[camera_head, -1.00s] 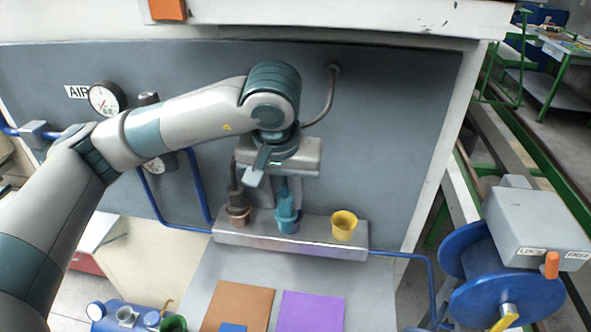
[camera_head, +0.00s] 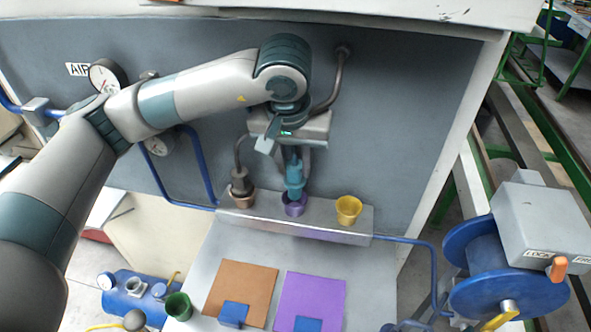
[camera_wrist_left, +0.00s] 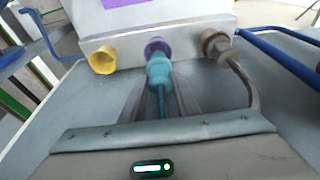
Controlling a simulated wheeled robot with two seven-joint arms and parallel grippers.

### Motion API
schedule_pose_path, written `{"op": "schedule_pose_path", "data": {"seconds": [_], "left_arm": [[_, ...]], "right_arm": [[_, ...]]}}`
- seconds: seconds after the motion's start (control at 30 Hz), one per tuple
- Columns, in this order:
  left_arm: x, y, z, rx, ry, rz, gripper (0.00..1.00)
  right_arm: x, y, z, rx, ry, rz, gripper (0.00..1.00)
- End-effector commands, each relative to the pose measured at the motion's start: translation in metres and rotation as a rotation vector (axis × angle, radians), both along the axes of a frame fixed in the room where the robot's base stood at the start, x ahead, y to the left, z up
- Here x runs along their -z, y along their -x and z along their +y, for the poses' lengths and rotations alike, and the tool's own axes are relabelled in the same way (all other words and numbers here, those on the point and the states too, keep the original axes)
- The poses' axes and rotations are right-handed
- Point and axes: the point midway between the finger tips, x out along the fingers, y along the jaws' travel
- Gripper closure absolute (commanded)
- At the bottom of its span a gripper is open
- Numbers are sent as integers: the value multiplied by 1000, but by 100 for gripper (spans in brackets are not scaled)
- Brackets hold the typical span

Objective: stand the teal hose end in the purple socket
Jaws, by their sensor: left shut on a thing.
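My left gripper (camera_head: 292,155) is shut on the teal hose end (camera_head: 295,178) and holds it about upright. The lower tip of the hose end is at the mouth of the purple socket (camera_head: 294,209), in line with it. In the left wrist view the teal hose end (camera_wrist_left: 159,72) overlaps the near rim of the purple socket (camera_wrist_left: 155,45). I cannot tell whether the tip is inside or just above it. My right gripper is not in view.
A yellow socket (camera_head: 349,210) stands empty to the right on the metal block (camera_head: 328,230). A brown hose end (camera_head: 241,183) stands in a brown socket on the left. Brown (camera_head: 243,285) and purple (camera_head: 312,293) mats lie in front. A blue reel (camera_head: 505,285) is at right.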

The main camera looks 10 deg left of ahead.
Motion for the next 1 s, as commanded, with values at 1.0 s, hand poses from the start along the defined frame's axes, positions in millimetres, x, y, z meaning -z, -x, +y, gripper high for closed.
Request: {"op": "schedule_pose_path", "data": {"seconds": [1.0], "left_arm": [[38,-3,3,8,0,2,100]], "right_arm": [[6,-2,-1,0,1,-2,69]]}}
